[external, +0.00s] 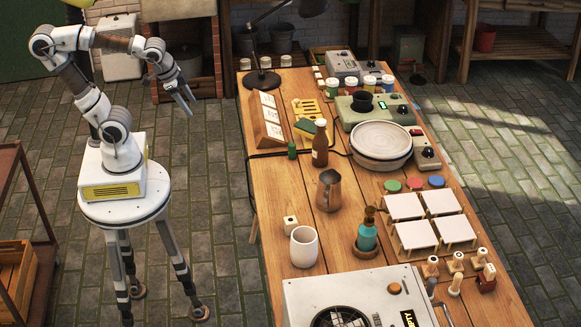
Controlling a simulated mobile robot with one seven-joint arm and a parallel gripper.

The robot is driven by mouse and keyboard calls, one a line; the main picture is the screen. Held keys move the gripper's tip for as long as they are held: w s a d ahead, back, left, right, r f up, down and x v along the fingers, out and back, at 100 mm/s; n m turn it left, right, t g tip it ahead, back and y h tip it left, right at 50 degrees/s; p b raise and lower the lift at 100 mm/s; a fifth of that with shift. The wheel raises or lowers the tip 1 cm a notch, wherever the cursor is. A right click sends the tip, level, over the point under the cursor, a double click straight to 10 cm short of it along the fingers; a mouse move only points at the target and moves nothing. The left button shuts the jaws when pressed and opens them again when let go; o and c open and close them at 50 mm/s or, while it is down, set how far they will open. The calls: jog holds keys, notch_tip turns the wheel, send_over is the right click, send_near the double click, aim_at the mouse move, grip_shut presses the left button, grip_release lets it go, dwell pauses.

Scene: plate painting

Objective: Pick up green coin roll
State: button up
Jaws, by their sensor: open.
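A small dark green upright cylinder (292,150), which looks like the green coin roll, stands on the wooden table (265,205) near its left edge. It is just left of a brown bottle (320,145). A flat green disc (392,186) also lies further right on the table, beside a red and a blue one. My gripper (189,106) is open and empty. It hangs off the table's left side, well apart from the green cylinder, pointing down and to the right.
A copper pitcher (330,192), a white cup (304,248) and a teal bottle (367,236) stand nearer the front. A round turntable (381,142) and a slanted card stand (268,122) are close by. Floor is free between my base and the table.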

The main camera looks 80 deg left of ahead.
jog(key=w+a+f+m+g+y, duration=0.2)
jog(key=w+a+f+m+y, duration=0.2)
jog(key=w+f+m, duration=0.15)
jog(key=m+t+y, duration=0.4)
jog(key=m+t, duration=0.3)
jog(key=m, duration=1.2)
send_near(290, 146)
jog(key=b+x, duration=0.3)
jog(key=x, duration=0.3)
jog(key=shift+w+a+r, duration=0.15)
jog(key=x, duration=0.2)
jog(key=b+x, duration=0.1)
jog(key=x, duration=0.2)
jog(key=shift+f, duration=0.3)
grip_shut()
